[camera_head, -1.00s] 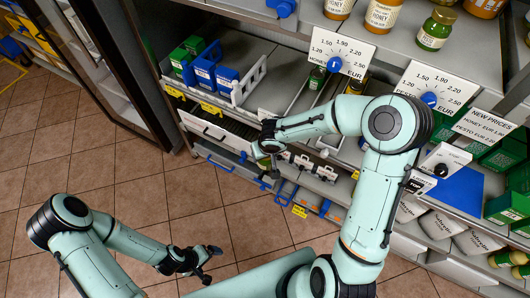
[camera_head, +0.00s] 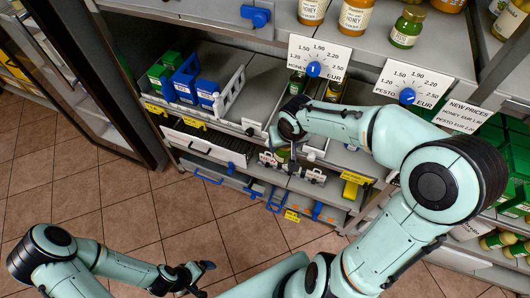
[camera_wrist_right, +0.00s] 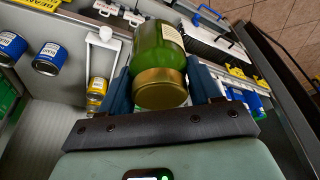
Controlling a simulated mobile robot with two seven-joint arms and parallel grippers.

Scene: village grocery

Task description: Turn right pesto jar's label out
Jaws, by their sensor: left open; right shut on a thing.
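A green pesto jar (camera_wrist_right: 158,48) with a gold lid (camera_wrist_right: 160,90) is between the fingers of my right gripper (camera_wrist_right: 163,88) in the right wrist view. That gripper is shut on it, and the lid faces the camera. A pale label strip shows at the jar's right edge; most of the label is turned away. My left gripper (camera_head: 205,272) is open and empty above the floor.
Honey jars (camera_head: 355,16) stand on the upper shelf. Price cards with blue knobs (camera_head: 313,69) hang below it. Blue boxes (camera_head: 186,80) and a white rack (camera_head: 230,91) stand in the lower bay. A dark door frame (camera_head: 118,90) is at left; the tiled floor (camera_head: 130,205) is clear.

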